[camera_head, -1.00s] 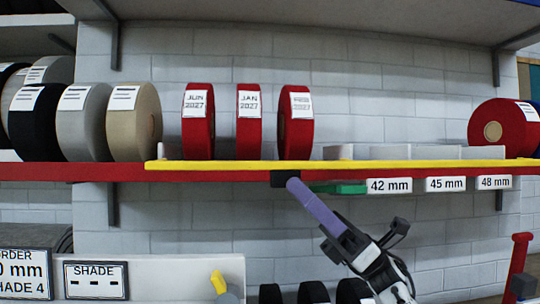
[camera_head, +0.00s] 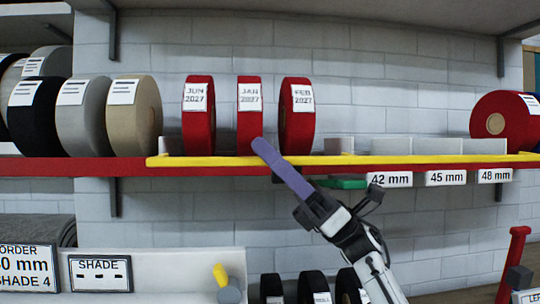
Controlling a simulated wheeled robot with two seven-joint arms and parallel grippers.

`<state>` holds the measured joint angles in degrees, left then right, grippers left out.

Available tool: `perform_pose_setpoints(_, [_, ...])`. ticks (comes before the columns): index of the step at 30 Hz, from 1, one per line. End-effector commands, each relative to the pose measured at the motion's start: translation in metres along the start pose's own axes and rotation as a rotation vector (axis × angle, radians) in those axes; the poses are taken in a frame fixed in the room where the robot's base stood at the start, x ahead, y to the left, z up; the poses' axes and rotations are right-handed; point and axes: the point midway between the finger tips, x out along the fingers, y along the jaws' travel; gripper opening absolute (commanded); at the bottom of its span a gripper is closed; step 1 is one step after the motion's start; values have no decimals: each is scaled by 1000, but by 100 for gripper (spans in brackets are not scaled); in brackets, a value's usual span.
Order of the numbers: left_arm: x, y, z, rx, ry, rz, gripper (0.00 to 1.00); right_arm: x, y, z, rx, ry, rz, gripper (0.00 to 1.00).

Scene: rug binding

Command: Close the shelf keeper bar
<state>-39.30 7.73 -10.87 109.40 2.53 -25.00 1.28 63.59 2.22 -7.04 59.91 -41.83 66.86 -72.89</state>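The yellow keeper bar (camera_head: 420,159) runs along the front edge of the red shelf (camera_head: 75,168), in front of three dated red rolls: JUN (camera_head: 198,128), JAN (camera_head: 249,130) and FEB (camera_head: 296,132). My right gripper (camera_head: 262,148) comes up from the lower right. Its long purple end crosses in front of the bar, its tip at the foot of the JAN roll. Whether it touches the bar, and whether the fingers are open, I cannot tell. A small black block (camera_head: 284,179) under the shelf edge is partly hidden by the purple end. My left gripper is not in view.
Black, grey and beige rolls (camera_head: 134,115) stand at the left, and another red roll (camera_head: 497,122) at the right. Dark rolls (camera_head: 313,287) are below.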

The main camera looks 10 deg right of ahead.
Motion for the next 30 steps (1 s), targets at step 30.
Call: perform_pose_setpoints(30, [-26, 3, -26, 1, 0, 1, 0, 20, -10, 21, 305, 3, -309, 0])
